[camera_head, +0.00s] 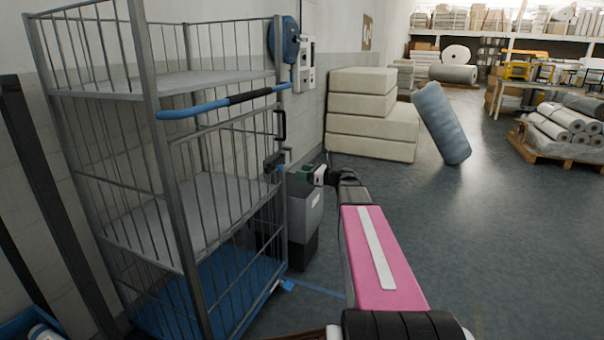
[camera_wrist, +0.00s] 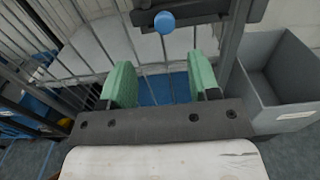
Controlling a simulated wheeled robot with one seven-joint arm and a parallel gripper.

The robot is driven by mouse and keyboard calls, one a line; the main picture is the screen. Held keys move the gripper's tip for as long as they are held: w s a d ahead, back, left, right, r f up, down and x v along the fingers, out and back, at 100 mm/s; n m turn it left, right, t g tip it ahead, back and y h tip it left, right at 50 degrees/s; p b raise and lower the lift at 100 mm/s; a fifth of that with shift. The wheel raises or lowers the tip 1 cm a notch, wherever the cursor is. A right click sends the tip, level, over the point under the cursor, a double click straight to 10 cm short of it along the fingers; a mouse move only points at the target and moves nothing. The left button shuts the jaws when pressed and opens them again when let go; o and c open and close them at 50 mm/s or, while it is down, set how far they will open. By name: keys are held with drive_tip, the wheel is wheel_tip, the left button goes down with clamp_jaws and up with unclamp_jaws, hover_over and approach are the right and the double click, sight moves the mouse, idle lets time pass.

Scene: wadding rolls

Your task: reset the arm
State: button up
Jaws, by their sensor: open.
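My arm reaches forward from the bottom of the head view, with a pink link with a white stripe. My gripper (camera_head: 300,172) is at its far end, beside the right side of the wire cage trolley (camera_head: 172,190). In the wrist view my gripper (camera_wrist: 160,85) shows two green fingers standing wide apart with nothing between them. Behind the fingers are the cage's bars, a blue round knob (camera_wrist: 164,21) and a dark bar. Whether the fingers touch the cage cannot be told.
A grey bin (camera_head: 303,212) stands just right of the cage and below my gripper. Cream foam blocks (camera_head: 372,112) are stacked along the wall. A pallet of white rolls (camera_head: 562,148) stands at right.

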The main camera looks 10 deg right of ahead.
drive_tip(key=s+a+f+n+g+h, duration=0.35)
drive_tip(key=s+f+n, duration=0.25)
drive_tip(key=f, duration=0.2)
drive_tip(key=s+a+f+n+g+h, duration=0.2)
drive_tip(key=s+a+f+n+g, duration=0.1)
drive_tip(key=s+a+f+n, duration=0.4)
drive_tip(key=s+d+f+n+g+h, duration=0.4)
drive_tip(key=s+f+n+h, duration=0.5)
drive_tip(key=s+n, duration=0.3)
drive_tip(key=shift+s+d+f, duration=0.3)
drive_tip(key=shift+s+f, duration=0.55)
drive_tip(key=shift+f, duration=0.05)
